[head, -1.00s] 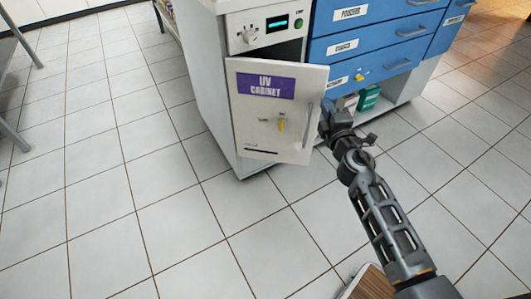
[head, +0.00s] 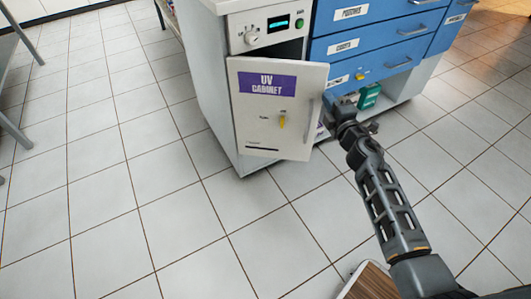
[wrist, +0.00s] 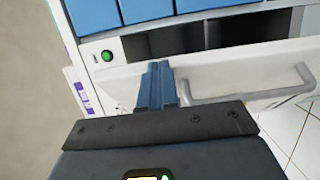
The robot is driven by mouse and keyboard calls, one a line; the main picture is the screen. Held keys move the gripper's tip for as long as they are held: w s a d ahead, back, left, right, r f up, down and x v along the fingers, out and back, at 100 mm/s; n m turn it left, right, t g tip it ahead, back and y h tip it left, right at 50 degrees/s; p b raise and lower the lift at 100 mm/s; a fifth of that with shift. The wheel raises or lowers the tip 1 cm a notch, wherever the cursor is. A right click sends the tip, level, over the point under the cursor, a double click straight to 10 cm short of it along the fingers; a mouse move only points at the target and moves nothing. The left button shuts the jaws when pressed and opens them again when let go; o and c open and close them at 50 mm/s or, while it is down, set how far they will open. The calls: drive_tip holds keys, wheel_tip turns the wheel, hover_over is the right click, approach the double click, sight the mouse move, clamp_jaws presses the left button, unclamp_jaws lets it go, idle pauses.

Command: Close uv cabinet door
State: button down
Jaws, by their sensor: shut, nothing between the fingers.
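The white UV cabinet door (head: 255,110), with a purple label (head: 267,84) and a yellow latch or key (head: 282,118), stands ajar. A dark gap shows above it, and its free edge is on the right. Its pale bar handle (head: 311,121) is near that edge. My gripper (head: 328,119) is at the right edge of the door, close to the handle; its fingertips are hard to make out there. In the wrist view my shut, empty fingers (wrist: 160,85) appear against the white door (wrist: 225,75), left of the handle (wrist: 290,88). Contact cannot be told.
The cabinet's control panel (head: 270,30) has a lit display and green button. Blue drawers (head: 365,45) stand to the right, above a low shelf with a green box (head: 369,95). A wooden-topped item (head: 370,282) is at the bottom. The tiled floor in front is clear.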

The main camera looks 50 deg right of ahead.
drive_tip(key=w+d, duration=1.1)
drive_tip(key=shift+d+p, duration=0.15)
drive_tip(key=shift+p, duration=0.15)
idle(0.5)
